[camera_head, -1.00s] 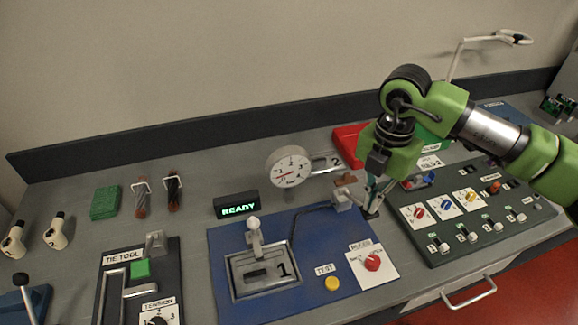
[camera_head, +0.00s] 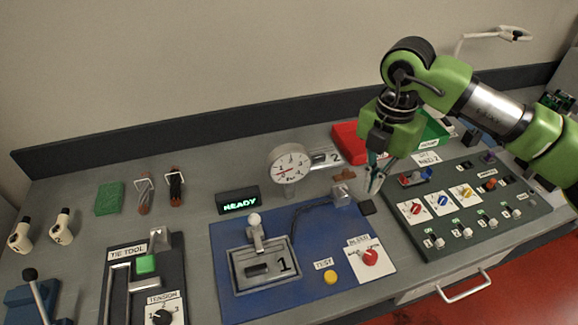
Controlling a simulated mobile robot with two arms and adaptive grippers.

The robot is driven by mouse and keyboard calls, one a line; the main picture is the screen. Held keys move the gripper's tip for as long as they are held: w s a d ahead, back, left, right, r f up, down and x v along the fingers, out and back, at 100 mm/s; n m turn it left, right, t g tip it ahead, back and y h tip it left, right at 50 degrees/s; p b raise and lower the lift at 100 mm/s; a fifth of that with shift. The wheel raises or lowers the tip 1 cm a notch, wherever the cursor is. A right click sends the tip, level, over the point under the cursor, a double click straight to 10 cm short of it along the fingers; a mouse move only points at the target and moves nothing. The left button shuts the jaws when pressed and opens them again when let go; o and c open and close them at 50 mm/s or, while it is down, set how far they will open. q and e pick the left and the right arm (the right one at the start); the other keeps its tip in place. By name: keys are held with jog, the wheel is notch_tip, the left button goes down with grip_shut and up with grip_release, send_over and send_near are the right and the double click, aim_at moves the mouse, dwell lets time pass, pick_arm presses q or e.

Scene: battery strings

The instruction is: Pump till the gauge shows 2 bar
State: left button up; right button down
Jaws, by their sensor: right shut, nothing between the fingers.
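The round white gauge (camera_head: 289,163) stands at the back of the blue board (camera_head: 222,262); its red needle points to the lower left, near the low end of the scale, though the exact reading is too small to tell. A lever with a white knob (camera_head: 254,219) stands upright in a metal frame (camera_head: 262,268) marked 1. The red bleed knob (camera_head: 370,257) and yellow test button (camera_head: 330,277) sit at the board's right. My right gripper (camera_head: 375,187) is shut and empty, pointing down beyond the board's back right corner, apart from the lever. My left gripper is out of view.
A lit READY display (camera_head: 238,203) stands behind the lever. A dark panel (camera_head: 455,247) with several knobs and switches is at the right. The tie tool board (camera_head: 118,255) is at the left.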

aim_at(369, 209)
jog(key=shift+f, duration=0.1)
jog(key=shift+s+d+f+b, duration=0.1)
jog(key=shift+s+f+b, duration=0.1)
jog(key=shift+f+b, duration=1.35)
jog(key=shift+s+d+f+b, duration=0.1)
jog(key=shift+s+f+b, duration=0.05)
jog(key=shift+f+b, duration=1.45)
jog(key=shift+s+f+b, duration=0.2)
jog(key=shift+f+b, duration=1)
jog(key=shift+f, duration=0.65)
jog(key=shift+r, duration=0.2)
jog(key=shift+w+a+r+p, duration=0.15)
jog(key=shift+r+p, duration=0.8)
jog(key=shift+r, duration=0.7)
jog(key=shift+w+r+p, duration=0.2)
jog(key=shift+r+p, duration=0.8)
jog(key=shift+r, duration=0.65)
jog(key=shift+w+a+r+p, duration=0.15)
jog(key=shift+r+p, duration=0.8)
jog(key=shift+r, duration=0.7)
jog(key=shift+d, duration=0.1)
jog(key=shift+f, duration=0.1)
